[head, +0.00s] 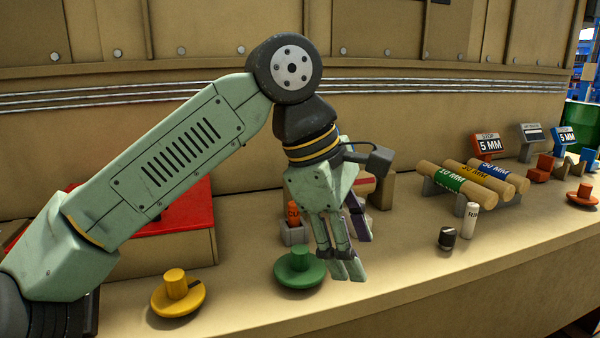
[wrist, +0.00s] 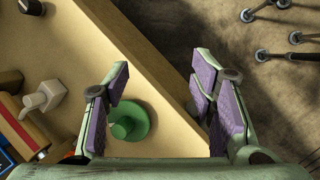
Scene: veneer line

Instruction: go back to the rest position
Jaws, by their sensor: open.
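My gripper (head: 347,258) hangs from my pale green arm over the front part of the tan bench (head: 400,295), fingers pointing down. In the wrist view my gripper (wrist: 160,110) is open, its purple pads wide apart with nothing held between them. A green knob-shaped piece (head: 300,268) with a round base stands on the bench just left of the fingers. It also shows in the wrist view (wrist: 128,122), beyond the fingers and nearer the left one. The fingers look apart from it.
A yellow knob piece (head: 177,293) stands at left, near a red-topped box (head: 170,205). An orange cylinder (head: 293,213) sits in a grey holder behind the gripper. To the right are labelled rolls (head: 463,183), a white cylinder (head: 469,220) and a black knob (head: 447,238).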

